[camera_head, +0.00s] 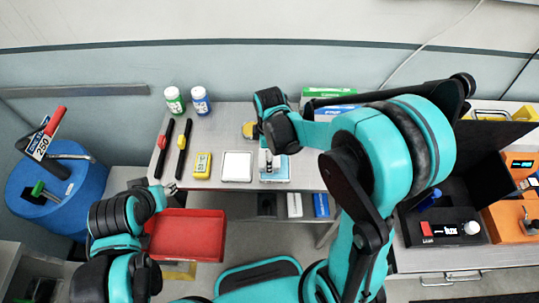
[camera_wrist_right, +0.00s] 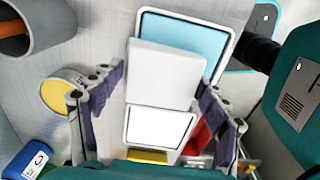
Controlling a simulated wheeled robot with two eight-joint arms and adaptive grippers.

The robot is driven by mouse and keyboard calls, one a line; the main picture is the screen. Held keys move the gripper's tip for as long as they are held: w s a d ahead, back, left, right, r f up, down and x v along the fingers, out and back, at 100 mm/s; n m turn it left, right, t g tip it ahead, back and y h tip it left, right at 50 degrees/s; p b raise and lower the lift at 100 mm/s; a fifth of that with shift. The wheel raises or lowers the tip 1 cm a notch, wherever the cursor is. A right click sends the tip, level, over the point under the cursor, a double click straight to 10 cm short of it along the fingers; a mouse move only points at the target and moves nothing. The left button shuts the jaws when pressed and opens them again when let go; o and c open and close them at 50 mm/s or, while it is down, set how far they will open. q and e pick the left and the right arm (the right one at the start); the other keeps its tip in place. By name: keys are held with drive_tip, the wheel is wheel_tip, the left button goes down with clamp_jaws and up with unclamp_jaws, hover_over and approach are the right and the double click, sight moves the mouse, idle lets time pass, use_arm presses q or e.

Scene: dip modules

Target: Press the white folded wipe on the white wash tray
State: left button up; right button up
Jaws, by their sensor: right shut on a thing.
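The white folded wipe (camera_wrist_right: 166,72) is a thick white pad between the fingers of my right gripper (camera_wrist_right: 162,78) in the wrist view. The gripper is shut on it. The pad covers part of a tray with a pale blue surface (camera_wrist_right: 190,32); whether it touches that tray I cannot tell. The white wash tray (camera_head: 237,167) lies flat on the table, just left of the blue one in the head view; it also shows below the pad in the wrist view (camera_wrist_right: 160,127). My left gripper (camera_head: 170,188) is by the red bin, its jaws too small to judge.
A yellow meter (camera_head: 203,165), two dark tools (camera_head: 183,147) and two bottles (camera_head: 175,101) stand or lie left of the white tray. A yellow round thing (camera_head: 249,130) sits behind the trays. The red bin (camera_head: 187,236) is in front of the table.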

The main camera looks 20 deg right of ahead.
idle(0.4)
drive_tip(key=shift+r+p, duration=2.7)
drive_tip(key=shift+r, duration=0.8)
drive_tip(key=shift+s+f, duration=0.1)
